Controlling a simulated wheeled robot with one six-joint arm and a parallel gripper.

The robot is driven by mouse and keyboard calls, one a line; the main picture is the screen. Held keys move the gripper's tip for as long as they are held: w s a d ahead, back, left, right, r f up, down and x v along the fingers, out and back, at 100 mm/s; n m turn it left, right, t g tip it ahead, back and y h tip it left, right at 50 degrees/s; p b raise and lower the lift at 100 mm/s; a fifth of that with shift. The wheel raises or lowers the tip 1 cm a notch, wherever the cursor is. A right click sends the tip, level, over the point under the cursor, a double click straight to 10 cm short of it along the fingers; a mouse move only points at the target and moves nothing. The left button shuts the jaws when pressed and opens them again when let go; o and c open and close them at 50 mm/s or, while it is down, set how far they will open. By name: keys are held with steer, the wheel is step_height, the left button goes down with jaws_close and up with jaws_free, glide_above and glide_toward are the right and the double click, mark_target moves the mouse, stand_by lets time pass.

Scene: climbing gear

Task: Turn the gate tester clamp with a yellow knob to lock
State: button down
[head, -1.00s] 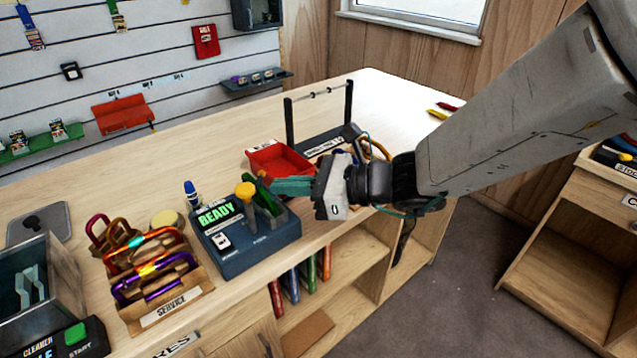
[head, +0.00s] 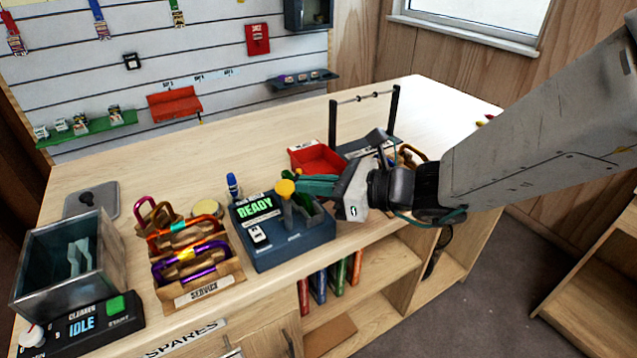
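The gate tester (head: 275,246) is a dark blue box on the bench with a green READY display (head: 255,208). Its clamp's yellow knob (head: 285,188) stands on a post at the top. My gripper (head: 300,184) has teal fingers pointing left, with tips right at the knob in this view. I cannot tell whether they touch it or only overlap it. The fingers are seen side-on, so their gap is hidden.
Left of the tester, a wooden SERVICE rack (head: 208,290) holds several carabiners. A cleaner (head: 82,325) reading IDLE stands farther left. A blue marker (head: 233,186) stands behind the tester. A red tray (head: 318,158) and a black-posted frame (head: 333,125) are behind my gripper.

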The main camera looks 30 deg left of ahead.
steer(key=shift+s+a, duration=0.1)
steer(key=w+v, duration=0.2)
steer(key=v, duration=1.2)
steer(key=s+d+f+n+g+h, duration=0.25)
steer(key=s+d+n+h, duration=0.45)
steer(key=s+d+n, duration=0.4)
steer(key=s+d+r+n+t+h, duration=0.1)
steer(key=d+r+n+t+h, duration=0.1)
steer(key=d, duration=1.2)
steer(key=s+d+r+n+t+h, duration=0.2)
steer(key=d+t+h, duration=0.3)
steer(key=d, duration=1)
steer(key=shift+s+d+r+h, duration=0.2)
steer(key=shift+s+r+h, duration=0.15)
steer(key=shift+h, duration=0.35)
steer(key=shift+a+t, duration=0.15)
steer(key=shift+t, duration=0.1)
